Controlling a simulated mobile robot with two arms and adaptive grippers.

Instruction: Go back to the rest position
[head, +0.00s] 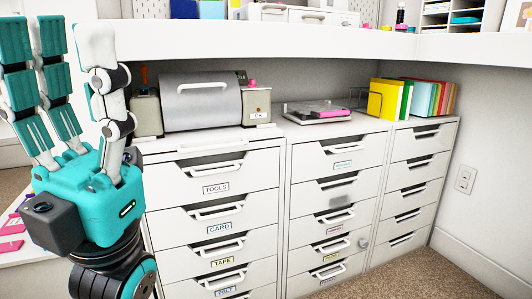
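My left gripper (73,42) is raised at the left edge of the head view, with its teal and white fingers pointing up. The fingers stand apart, and nothing shows between them. It is in front of the left drawer cabinet (212,171) and hides part of its left side. My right gripper is not in view.
White drawer cabinets with labelled drawers, such as the TOOLS drawer (215,186), stand below a long white shelf (270,40). A grey machine (200,100), a tray with a pink item (325,112) and coloured folders (425,98) stand on top. Carpet (425,280) at the lower right is clear.

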